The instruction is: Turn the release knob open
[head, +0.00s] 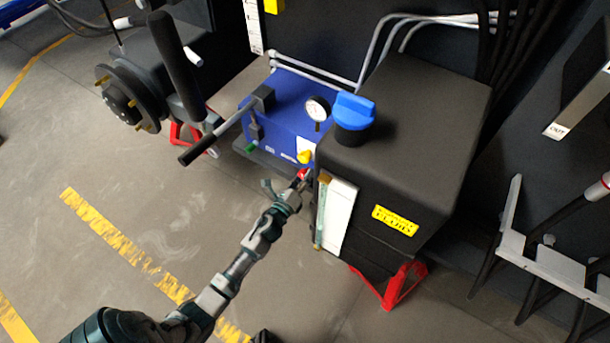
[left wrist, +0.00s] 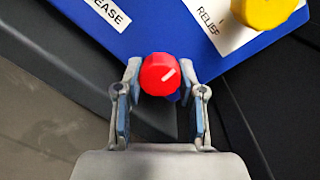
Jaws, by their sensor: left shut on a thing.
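A small red knob (head: 303,174) sits at the front lower edge of the blue pump unit (head: 285,118). My right gripper is not in view.
A yellow knob (head: 305,157) with a "RELIEF" label is close by. A black fluid tank (head: 410,120) with a blue cap (head: 354,110) stands at the right. A pump handle (head: 205,148) reaches out left. The floor in front is mostly clear.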

